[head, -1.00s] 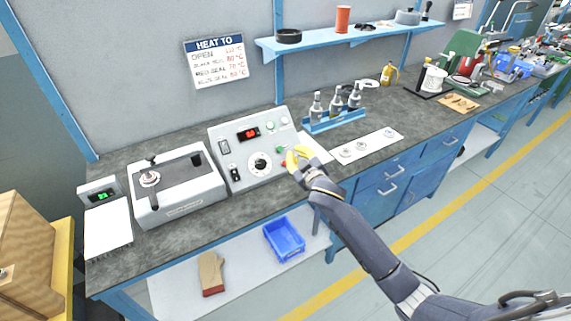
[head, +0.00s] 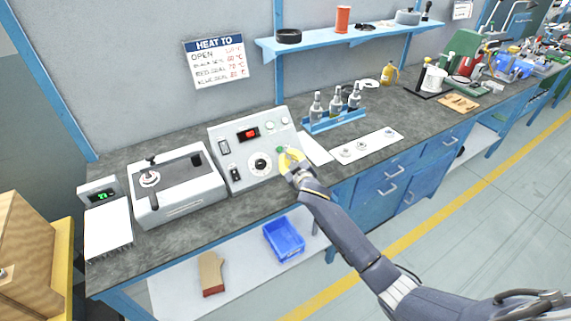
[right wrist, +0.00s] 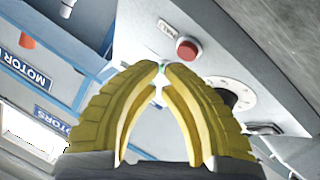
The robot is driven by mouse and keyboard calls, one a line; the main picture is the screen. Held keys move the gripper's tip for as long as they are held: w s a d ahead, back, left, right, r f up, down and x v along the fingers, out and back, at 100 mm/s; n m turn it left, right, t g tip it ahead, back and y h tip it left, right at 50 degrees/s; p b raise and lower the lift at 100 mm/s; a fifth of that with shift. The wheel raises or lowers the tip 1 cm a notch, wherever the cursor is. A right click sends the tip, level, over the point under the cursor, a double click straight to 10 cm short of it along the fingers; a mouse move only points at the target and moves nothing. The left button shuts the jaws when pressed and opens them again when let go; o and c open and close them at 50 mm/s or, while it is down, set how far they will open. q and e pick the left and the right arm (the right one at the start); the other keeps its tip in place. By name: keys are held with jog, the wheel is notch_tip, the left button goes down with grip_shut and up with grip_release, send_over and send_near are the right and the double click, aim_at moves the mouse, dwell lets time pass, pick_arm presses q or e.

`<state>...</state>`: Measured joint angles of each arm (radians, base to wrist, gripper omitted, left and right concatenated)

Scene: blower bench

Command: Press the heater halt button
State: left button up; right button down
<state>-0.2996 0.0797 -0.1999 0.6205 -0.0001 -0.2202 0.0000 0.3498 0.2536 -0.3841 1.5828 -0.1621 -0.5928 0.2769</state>
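The control box (head: 228,165) stands on the bench with a red display (head: 248,134), a black dial (head: 260,163) and several buttons. A red button (right wrist: 187,49) with a small label beside it shows in the right wrist view; the label is hard to read. A green button (head: 279,150) shows in the head view just past my fingertips. My right gripper (head: 286,158) has its yellow fingers drawn together at the box's right front. In the right wrist view its tips (right wrist: 162,67) nearly meet, with a bit of green between them, below and left of the red button. I cannot tell if they touch the panel.
A lidded metal unit (head: 180,205) and a scale (head: 106,232) stand left of the box. A blue rack (head: 335,121) with bottles and a white mat (head: 375,143) lie to the right. A blue shelf (head: 350,42) hangs above. A blue bin (head: 284,238) sits below.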

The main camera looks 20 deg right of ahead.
jog(key=shift+w+a+f, duration=0.15)
jog(key=shift+w+f, duration=0.4)
dwell(2.5)
jog(key=shift+s+r, duration=0.1)
dwell(0.4)
jog(key=shift+s+r, duration=0.45)
jog(key=shift+s+d+r, duration=0.35)
jog(key=shift+s+r, duration=0.5)
jog(key=shift+r, duration=0.05)
jog(key=shift+s+d+r, duration=0.3)
jog(key=shift+s+r, duration=0.55)
